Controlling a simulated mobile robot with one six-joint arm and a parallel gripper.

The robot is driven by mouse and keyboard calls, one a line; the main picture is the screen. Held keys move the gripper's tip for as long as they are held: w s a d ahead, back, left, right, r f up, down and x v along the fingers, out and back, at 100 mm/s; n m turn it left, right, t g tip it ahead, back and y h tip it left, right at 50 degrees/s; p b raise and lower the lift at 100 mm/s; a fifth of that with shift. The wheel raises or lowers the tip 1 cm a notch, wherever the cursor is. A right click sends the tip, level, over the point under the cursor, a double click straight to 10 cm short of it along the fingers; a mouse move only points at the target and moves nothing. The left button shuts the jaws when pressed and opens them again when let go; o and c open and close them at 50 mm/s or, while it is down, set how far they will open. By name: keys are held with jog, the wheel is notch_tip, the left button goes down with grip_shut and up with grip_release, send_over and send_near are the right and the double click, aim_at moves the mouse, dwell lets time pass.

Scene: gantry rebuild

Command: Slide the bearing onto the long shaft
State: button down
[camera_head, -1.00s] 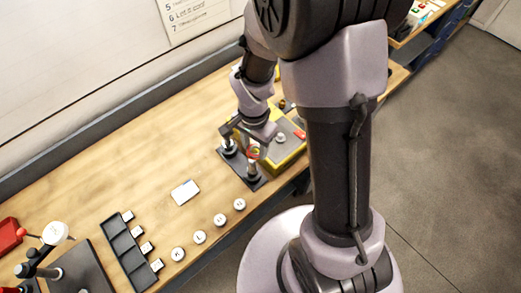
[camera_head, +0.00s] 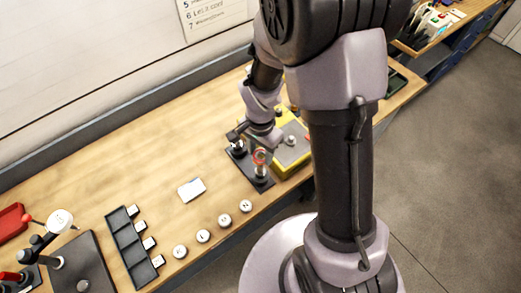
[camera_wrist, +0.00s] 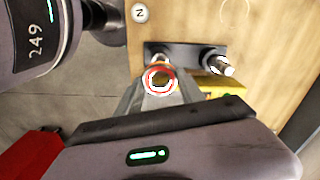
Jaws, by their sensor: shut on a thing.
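The bearing, a red-and-white ring (camera_wrist: 160,80), sits between the fingertips of my gripper (camera_wrist: 158,92) in the wrist view. My gripper is shut on it. In the head view the red ring (camera_head: 259,156) shows just above the front post. A dark base plate (camera_wrist: 185,50) carries two upright shafts. The front shaft (camera_head: 261,172) is partly behind the bearing in the wrist view. The rear shaft (camera_wrist: 219,65) stands clear to the right, with a bright tip. I cannot tell which shaft is longer, or whether the bearing touches the front one.
A yellow box (camera_head: 291,150) with a grey top stands right beside the plate. Several lettered white discs (camera_head: 246,205) line the table's front edge. A white card (camera_head: 191,190) and a black compartment tray (camera_head: 128,245) lie to the left. The wooden bench behind is mostly clear.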

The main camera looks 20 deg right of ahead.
jog(key=shift+f+b, duration=1.5)
jog(key=shift+f, duration=0.35)
jog(key=c, duration=0.6)
grip_release()
jog(key=shift+c, duration=0.2)
notch_tip(320, 180, up, 18)
jog(key=p, duration=0.3)
jog(key=shift+f+p, duration=0.25)
jog(key=shift+p, duration=0.1)
